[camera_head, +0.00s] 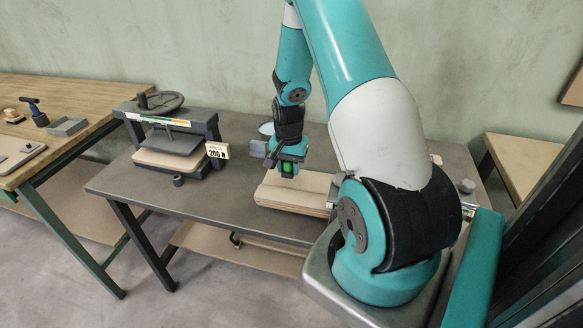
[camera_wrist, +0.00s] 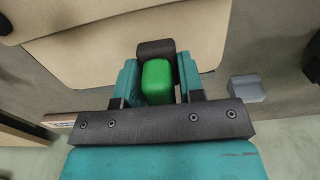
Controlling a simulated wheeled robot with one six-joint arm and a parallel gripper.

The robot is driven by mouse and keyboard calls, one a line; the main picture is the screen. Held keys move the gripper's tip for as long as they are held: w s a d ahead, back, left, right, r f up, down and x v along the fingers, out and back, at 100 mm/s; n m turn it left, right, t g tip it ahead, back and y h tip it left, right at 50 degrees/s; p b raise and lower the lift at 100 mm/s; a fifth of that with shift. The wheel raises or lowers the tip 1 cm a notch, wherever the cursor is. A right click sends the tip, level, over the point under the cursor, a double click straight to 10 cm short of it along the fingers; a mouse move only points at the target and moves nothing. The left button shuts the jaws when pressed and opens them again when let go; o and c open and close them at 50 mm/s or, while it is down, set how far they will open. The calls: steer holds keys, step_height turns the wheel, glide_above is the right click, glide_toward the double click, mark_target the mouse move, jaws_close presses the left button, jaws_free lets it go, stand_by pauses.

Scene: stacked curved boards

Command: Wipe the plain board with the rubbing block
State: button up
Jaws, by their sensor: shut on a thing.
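My gripper (camera_head: 287,165) is shut on the rubbing block, whose green part (camera_wrist: 158,82) sits between the two teal fingers in the wrist view. A dark grey part of it (camera_wrist: 155,47) shows just beyond the green. In the head view the block (camera_head: 287,169) is a small green and dark patch under my wrist. The plain board (camera_head: 290,194) is a pale, thick, curved board lying on the grey table, below and around my gripper. It also fills the middle of the wrist view (camera_wrist: 80,65). I cannot tell whether the block touches it.
A press with a handwheel (camera_head: 165,125) stands on the grey table (camera_head: 215,205) at left, with a pale board in it and a "200" sign (camera_head: 217,151). A wooden bench (camera_head: 70,95) with tools is far left.

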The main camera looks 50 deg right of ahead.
steer(key=shift+r+p, duration=1.75)
steer(key=shift+r, duration=0.8)
steer(key=shift+a, duration=0.1)
